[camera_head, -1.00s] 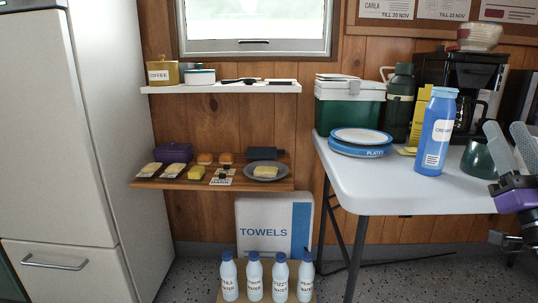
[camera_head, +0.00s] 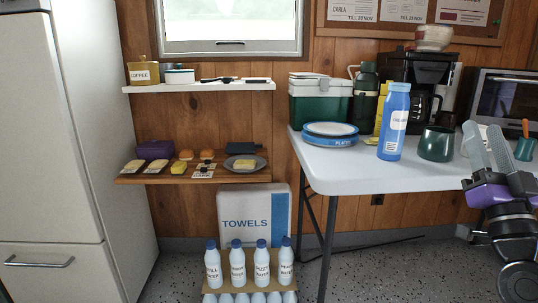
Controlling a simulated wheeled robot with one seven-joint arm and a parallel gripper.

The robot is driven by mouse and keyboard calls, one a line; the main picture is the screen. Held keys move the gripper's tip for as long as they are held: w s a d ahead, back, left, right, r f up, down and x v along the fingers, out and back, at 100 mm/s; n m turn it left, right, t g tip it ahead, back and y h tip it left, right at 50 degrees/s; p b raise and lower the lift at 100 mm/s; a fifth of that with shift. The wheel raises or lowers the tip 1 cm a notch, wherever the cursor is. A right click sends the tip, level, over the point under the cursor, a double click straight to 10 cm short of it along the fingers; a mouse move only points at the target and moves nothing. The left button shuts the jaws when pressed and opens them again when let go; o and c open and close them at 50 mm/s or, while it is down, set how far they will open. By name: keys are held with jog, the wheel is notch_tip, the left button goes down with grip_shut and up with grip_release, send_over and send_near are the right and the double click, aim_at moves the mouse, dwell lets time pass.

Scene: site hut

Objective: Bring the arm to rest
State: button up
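My gripper (camera_head: 485,143) is at the right edge of the view, in front of the white table's (camera_head: 390,178) right part. Its two grey fingers point up and stand apart with nothing visible between them. The purple part of my gripper and the dark arm joints show below the fingers. The green mug (camera_head: 436,144) stands on the table just left of the fingers, apart from them. The blue bottle (camera_head: 393,124) stands upright left of the mug.
Blue plates (camera_head: 330,136), a green cooler (camera_head: 320,104), a flask (camera_head: 365,98) and a coffee maker (camera_head: 412,88) crowd the table's back. A microwave (camera_head: 505,98) is at the right. Bottles (camera_head: 237,266) stand low beside the table. The floor (camera_head: 385,270) under the table is clear.

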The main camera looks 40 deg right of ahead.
jog(key=w+a+f+n+g+y+p, duration=0.15)
jog(key=a+f+n+y, duration=0.45)
jog(key=a+f, duration=1.5)
jog(key=s+a+f+n+g+y, duration=0.4)
jog(key=s+a+f+y, duration=0.8)
jog(key=s+a+f, duration=0.45)
notch_tip(320, 180, up, 39)
jog(key=w+a+p, duration=0.1)
jog(key=p, duration=3.7)
jog(key=shift+w+a+n+p, duration=0.2)
jog(key=shift+a+n+p, duration=0.1)
jog(key=shift+p, duration=0.1)
jog(key=shift+t, duration=0.25)
